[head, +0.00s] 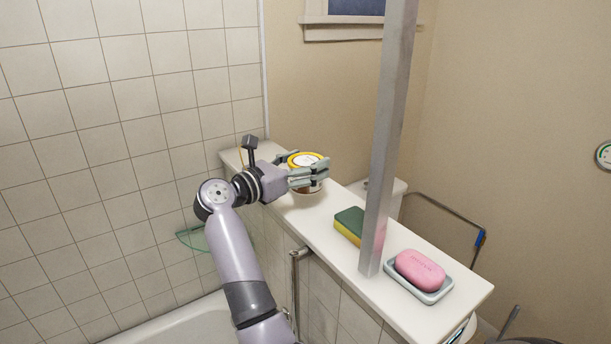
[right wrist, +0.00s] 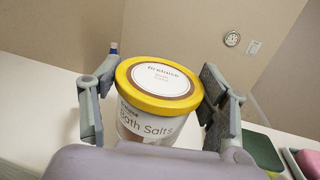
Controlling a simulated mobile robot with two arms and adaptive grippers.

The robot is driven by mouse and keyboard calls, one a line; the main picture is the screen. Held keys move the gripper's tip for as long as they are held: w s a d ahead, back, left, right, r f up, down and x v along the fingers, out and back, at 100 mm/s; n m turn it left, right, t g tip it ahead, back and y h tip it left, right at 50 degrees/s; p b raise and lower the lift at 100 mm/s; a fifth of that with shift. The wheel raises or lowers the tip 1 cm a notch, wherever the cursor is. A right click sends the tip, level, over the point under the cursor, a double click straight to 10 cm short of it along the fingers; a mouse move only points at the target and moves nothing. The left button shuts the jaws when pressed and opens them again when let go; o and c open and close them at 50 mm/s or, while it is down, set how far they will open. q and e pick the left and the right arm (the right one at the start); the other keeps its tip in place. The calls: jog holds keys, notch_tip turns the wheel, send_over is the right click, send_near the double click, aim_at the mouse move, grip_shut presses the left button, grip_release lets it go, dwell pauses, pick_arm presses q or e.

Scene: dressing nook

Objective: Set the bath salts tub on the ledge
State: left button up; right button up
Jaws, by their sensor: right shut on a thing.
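The bath salts tub (right wrist: 150,112) is a white tub with a yellow-rimmed lid and a "Bath Salts" label. In the head view the tub (head: 305,160) is at the far part of the white ledge (head: 335,225), partly hidden by my fingers. My right gripper (head: 308,172) is shut on the tub, with one finger on each side of it, as the right wrist view also shows. The tub looks upright and at or just above the ledge top; I cannot tell if its base touches. My left gripper is not in view.
A grey post (head: 386,140) rises from the ledge. A green and yellow sponge (head: 350,222) lies beside it, and a pink soap (head: 420,269) sits in a grey-blue dish (head: 432,296) at the near end. The ledge between tub and sponge is clear. A tiled wall (head: 110,120) stands left.

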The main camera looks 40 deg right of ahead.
notch_tip(320, 180, down, 4)
jog(key=shift+f+p, duration=0.1)
jog(key=shift+p, duration=0.4)
jog(key=shift+f, duration=0.1)
jog(key=o, duration=1.4)
